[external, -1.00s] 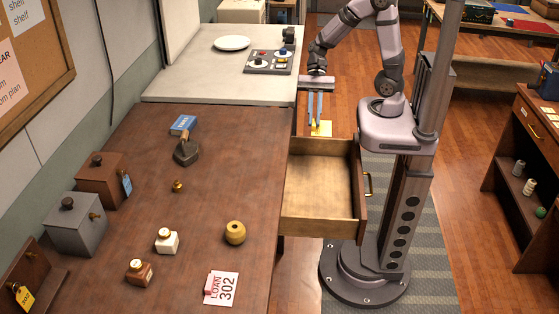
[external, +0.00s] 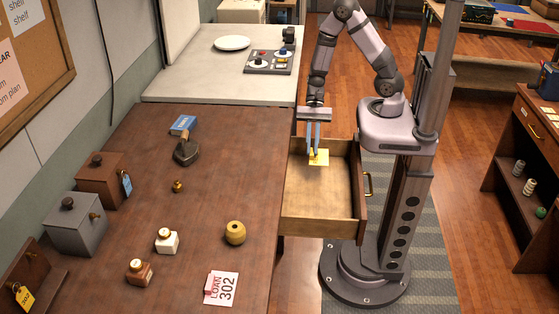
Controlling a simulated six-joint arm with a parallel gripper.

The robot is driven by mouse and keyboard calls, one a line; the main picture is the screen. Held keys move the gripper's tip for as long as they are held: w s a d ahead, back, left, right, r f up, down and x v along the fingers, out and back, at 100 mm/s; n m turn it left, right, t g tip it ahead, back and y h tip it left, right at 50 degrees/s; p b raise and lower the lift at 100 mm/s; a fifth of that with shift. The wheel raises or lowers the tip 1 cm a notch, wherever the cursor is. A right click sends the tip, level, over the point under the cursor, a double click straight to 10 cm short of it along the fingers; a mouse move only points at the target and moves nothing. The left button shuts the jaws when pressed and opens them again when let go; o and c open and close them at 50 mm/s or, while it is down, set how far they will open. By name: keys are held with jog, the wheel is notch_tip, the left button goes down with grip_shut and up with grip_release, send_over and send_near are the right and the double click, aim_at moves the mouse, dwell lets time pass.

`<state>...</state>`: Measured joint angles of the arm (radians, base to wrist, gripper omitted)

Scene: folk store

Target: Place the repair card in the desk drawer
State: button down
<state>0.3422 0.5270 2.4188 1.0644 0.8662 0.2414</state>
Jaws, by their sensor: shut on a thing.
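The repair card, a small yellow card (external: 320,159), hangs between the blue fingers of my gripper (external: 313,154). My gripper is shut on it and points down. The card shows over the far part of the open desk drawer (external: 321,217). I cannot tell whether the card is touching the drawer floor or is above it. The drawer is pulled out to the right of the desk, with a brass handle on its front, and the rest of its floor is bare.
The brown desk (external: 215,215) holds a white LOAN 302 card (external: 221,288), a round yellow pot (external: 235,232), two small bottles, a dark tool (external: 186,151) and a blue box (external: 183,125). A pale counter (external: 200,78) with a control panel (external: 269,61) stands behind.

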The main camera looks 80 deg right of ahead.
jog(key=shift+f+b, duration=0.3)
jog(key=shift+f, duration=4.3)
jog(key=shift+f, duration=0.25)
jog(key=c, duration=1.8)
grip_release()
jog(key=shift+r, duration=0.1)
